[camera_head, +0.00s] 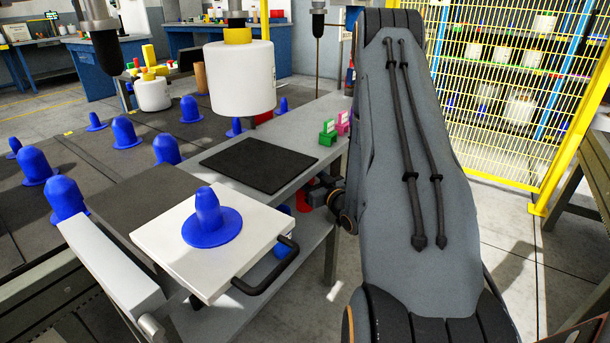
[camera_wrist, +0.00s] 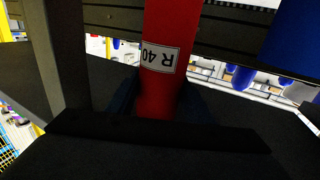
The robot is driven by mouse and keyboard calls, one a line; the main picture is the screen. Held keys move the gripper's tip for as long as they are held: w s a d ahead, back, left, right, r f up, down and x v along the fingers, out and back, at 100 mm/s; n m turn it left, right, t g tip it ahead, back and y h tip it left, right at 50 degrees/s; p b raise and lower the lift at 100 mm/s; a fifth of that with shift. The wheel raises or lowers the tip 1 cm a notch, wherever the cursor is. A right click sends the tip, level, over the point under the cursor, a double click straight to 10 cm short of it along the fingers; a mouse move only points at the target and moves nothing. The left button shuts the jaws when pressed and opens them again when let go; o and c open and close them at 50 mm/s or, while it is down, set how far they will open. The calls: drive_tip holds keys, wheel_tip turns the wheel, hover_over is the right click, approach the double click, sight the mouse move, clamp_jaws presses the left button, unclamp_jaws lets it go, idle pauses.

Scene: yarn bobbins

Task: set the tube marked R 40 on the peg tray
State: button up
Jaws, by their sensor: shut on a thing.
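The red tube (camera_wrist: 158,95) fills the middle of the wrist view, with a white label that reads R 40 upside down. My gripper (camera_wrist: 160,105) is shut on it, one dark finger on each side. In the head view my gripper (camera_head: 325,191) is partly hidden by my arm, right of the tray and beside the bench; a small red part of the tube (camera_head: 303,199) shows there. The peg tray (camera_head: 168,236) is a white board with a black handle. One blue peg (camera_head: 210,218) stands upright on it, bare.
A black mat (camera_head: 258,165) lies on the grey bench behind the tray. A white yarn bobbin (camera_head: 242,85) hangs above it. Green and pink blocks (camera_head: 328,132) stand at the bench's right edge. Several blue pegs (camera_head: 125,133) stand at left. A yellow fence (camera_head: 500,90) is at right.

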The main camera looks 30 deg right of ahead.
drive_tip(key=shift+f+b, duration=0.15)
drive_tip(key=shift+b, duration=0.3)
drive_tip(key=shift+f+b, duration=0.25)
drive_tip(key=shift+b, duration=0.8)
drive_tip(key=shift+r+p, duration=0.1)
drive_tip(key=shift+p, duration=0.2)
wheel_tip(320, 180, down, 10)
drive_tip(key=b, duration=0.4)
drive_tip(key=shift+r+b, duration=0.25)
drive_tip(key=shift+b, duration=0.1)
drive_tip(key=shift+f, duration=0.35)
drive_tip(key=o, duration=1.1)
drive_tip(key=shift+s+p, duration=0.8)
drive_tip(key=shift+s, duration=3.15)
